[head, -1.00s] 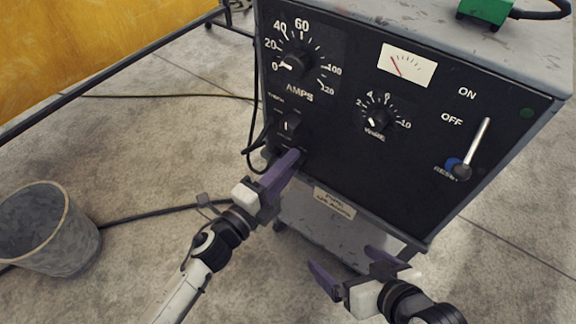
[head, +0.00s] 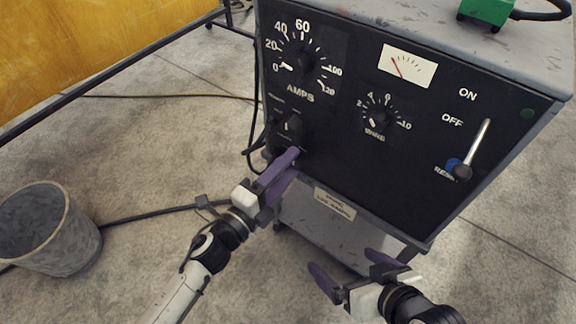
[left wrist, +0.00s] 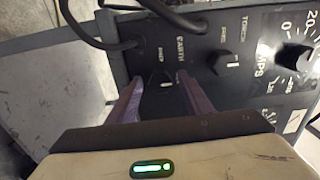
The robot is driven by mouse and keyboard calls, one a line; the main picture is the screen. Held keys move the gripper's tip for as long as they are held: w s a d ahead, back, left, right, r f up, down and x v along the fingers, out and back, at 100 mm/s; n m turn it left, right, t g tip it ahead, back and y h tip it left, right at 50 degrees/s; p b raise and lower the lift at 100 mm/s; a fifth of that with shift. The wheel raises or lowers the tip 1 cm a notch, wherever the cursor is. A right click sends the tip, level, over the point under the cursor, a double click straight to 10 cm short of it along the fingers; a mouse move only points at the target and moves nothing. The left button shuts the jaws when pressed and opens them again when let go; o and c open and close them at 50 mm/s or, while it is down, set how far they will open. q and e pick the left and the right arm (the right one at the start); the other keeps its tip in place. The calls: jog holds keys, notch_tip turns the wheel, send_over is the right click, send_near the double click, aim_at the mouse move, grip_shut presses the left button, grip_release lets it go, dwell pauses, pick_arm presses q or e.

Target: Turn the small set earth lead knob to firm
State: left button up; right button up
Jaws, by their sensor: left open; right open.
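The small earth lead knob (left wrist: 166,83) is dark with a white pointer mark, beside the EARTH lettering in the left wrist view. My left gripper (left wrist: 160,79) is open, with one purple finger on each side of this knob; I cannot tell whether they touch it. In the head view my left gripper (head: 281,162) is at the panel's lower left corner and hides the earth knob. The small position words by the knob are too blurred to read. My right gripper (head: 344,264) is open and empty, in front of the cabinet's lower part.
The torch knob (head: 290,124) is just above my left gripper, and the amps dial (head: 306,68) is above that. Black cables (left wrist: 84,20) loop beside the earth knob. The wire dial (head: 377,119) and a lever (head: 474,150) are further right. A grey bucket (head: 45,231) stands at left.

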pick_arm(q)
jog(key=p+v, duration=0.1)
jog(key=v, duration=0.9)
pick_arm(e)
jog(key=shift+s+d+r+m+t, duration=0.25)
jog(key=shift+d+r+m+t, duration=0.05)
jog(key=shift+r, duration=0.15)
